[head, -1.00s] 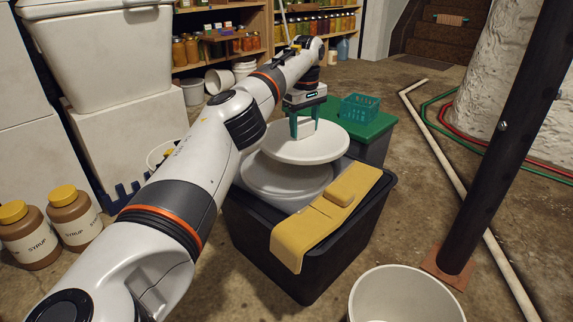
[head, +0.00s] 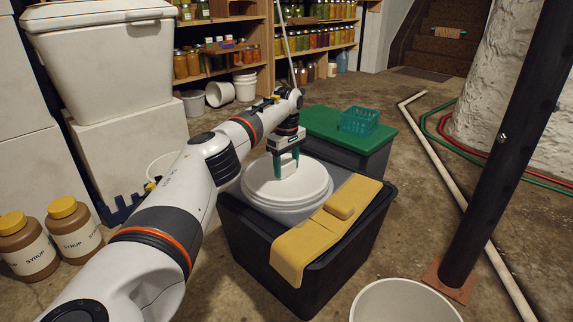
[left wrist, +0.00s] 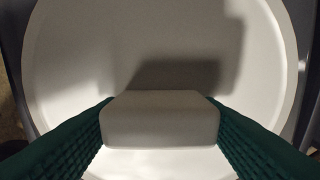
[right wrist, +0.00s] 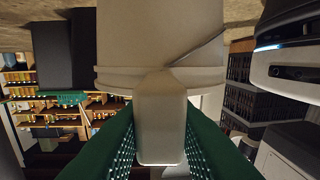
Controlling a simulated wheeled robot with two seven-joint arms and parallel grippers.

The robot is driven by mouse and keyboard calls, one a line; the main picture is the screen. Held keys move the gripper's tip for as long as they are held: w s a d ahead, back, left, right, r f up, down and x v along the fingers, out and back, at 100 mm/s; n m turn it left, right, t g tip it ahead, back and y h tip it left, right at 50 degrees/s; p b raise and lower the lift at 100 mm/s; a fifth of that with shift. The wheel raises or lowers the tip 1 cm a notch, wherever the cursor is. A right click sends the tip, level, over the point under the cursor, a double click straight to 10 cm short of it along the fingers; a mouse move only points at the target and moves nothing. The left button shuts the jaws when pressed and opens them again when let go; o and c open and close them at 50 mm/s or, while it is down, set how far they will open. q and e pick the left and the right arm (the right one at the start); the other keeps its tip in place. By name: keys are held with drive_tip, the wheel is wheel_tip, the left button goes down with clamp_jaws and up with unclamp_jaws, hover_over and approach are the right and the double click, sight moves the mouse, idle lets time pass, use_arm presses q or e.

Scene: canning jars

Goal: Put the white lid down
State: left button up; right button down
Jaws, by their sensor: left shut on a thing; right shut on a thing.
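The white lid (head: 265,187) is round and flat with a block handle (left wrist: 160,120) in its middle. My left gripper (head: 286,166) is shut on that handle from above. In the head view the lid lies level over a round white tub (head: 295,212) on a dark bin (head: 300,289). It appears to rest on the tub or very close above it; I cannot tell which. My right gripper (right wrist: 159,140) shows only in its own wrist view. It is shut on the pale block handle (right wrist: 160,105) of a cream round container (right wrist: 160,45).
A yellow cloth (head: 300,250) with a yellow block (head: 340,205) lies over the bin's right side. Behind stand a green-topped bin (head: 320,122) and a teal basket (head: 359,121). A white bucket (head: 405,302) is at the front, a dark post (head: 490,180) at the right.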

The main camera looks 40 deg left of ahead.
use_arm(q)
drive_tip(key=o, duration=1)
drive_tip(key=shift+f, duration=0.1)
drive_tip(key=shift+c, duration=0.2)
